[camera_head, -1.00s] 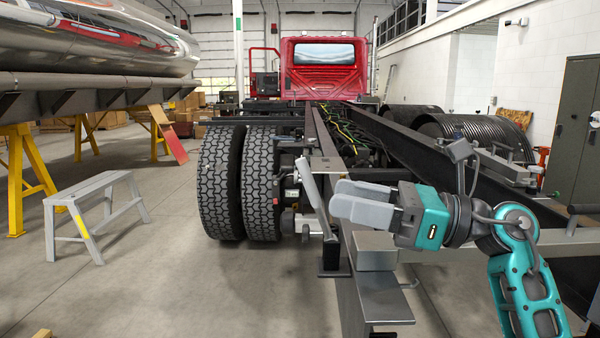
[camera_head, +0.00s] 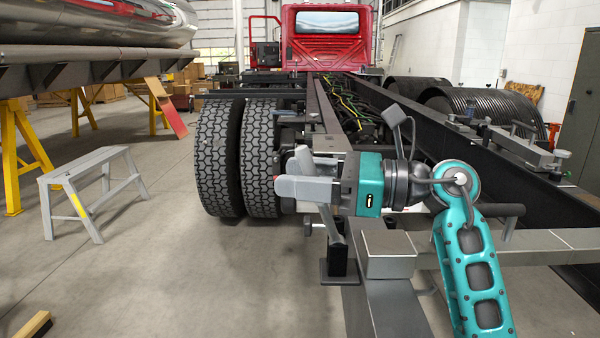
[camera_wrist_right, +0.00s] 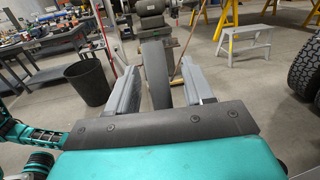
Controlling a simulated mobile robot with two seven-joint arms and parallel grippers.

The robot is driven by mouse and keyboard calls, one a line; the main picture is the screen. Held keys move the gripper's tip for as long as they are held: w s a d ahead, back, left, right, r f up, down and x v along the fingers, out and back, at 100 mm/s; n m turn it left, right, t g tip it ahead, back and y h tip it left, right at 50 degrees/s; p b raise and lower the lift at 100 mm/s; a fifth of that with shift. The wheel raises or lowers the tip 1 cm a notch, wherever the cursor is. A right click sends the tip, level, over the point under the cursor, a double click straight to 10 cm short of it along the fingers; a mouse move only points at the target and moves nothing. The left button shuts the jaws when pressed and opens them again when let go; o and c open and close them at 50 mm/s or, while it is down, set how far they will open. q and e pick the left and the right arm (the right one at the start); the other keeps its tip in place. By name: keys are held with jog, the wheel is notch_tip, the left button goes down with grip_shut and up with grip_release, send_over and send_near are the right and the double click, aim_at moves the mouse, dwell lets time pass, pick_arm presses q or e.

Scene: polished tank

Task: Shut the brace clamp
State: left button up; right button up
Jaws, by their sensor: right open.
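The brace clamp sits on the near end of the truck frame in the head view, with a dark base (camera_head: 338,264). Its grey lever (camera_head: 331,224) stands raised and leans to the left; its upper part is mostly hidden behind my right gripper (camera_head: 291,173). In the right wrist view, the lever (camera_wrist_right: 157,78) stands between the two open fingers of my right gripper (camera_wrist_right: 162,69). A gap shows on each side, so the fingers look apart from it. My left gripper is not in view.
The dark frame rail (camera_head: 395,310) and a grey block (camera_head: 388,254) lie close under my right arm. Double tires (camera_head: 222,155) stand just behind the clamp. A grey step stool (camera_head: 92,180) is at left, with clear floor between. The wrist view shows a black bin (camera_wrist_right: 87,82).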

jog(key=shift+a, duration=0.2)
jog(key=shift+w, duration=0.1)
jog(key=shift+c, duration=0.3)
grip_shut()
